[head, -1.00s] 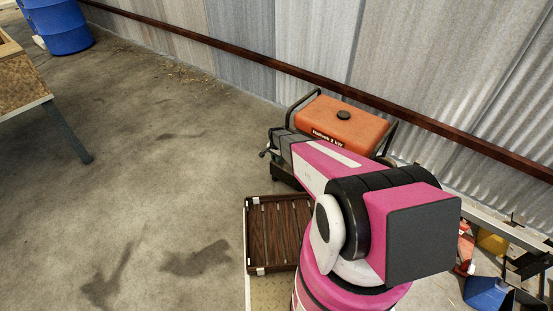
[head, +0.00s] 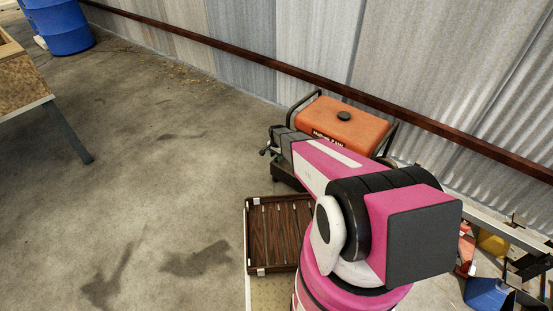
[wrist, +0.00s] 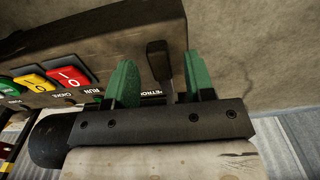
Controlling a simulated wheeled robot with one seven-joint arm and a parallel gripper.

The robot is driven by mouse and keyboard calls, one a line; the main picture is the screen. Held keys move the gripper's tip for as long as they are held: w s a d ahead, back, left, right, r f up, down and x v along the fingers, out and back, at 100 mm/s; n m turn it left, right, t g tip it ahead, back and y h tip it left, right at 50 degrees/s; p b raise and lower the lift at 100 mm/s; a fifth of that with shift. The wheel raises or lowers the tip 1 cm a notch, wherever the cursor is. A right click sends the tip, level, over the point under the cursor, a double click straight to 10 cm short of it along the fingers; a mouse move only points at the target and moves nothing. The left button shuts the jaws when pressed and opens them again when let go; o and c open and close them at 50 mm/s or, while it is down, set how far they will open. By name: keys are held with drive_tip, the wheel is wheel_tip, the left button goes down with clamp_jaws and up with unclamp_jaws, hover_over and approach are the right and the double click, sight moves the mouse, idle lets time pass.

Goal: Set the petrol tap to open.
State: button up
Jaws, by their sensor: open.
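The orange generator (head: 345,124) stands by the metal wall in the head view, partly hidden behind my arm. In the wrist view its dark control panel (wrist: 110,40) fills the upper left. The petrol tap (wrist: 158,62) is a dark lever beside a partly covered label reading "PETROL". My gripper (wrist: 157,85) is open, with one green finger on each side of the lever. The lever seems nearer the right finger; I cannot tell whether either finger touches it. The tap's pivot and its position marks are not clear.
On the panel are a red switch (wrist: 69,77), a yellow switch (wrist: 36,82) and a green button (wrist: 9,87), left of the tap. A dark slatted tray (head: 282,235) lies in front of the generator.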

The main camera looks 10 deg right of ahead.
wheel_tip(320, 180, up, 9)
idle(0.3)
drive_tip(key=s+d+r+n, duration=0.4)
drive_tip(key=s+r, duration=0.8)
drive_tip(key=s, duration=0.2)
drive_tip(key=s+d+r+n, duration=0.4)
drive_tip(key=s+r+n, duration=0.1)
drive_tip(key=s+r, duration=0.8)
drive_tip(key=shift+s+r, duration=0.2)
drive_tip(key=shift+s, duration=0.2)
drive_tip(key=shift+d, duration=0.1)
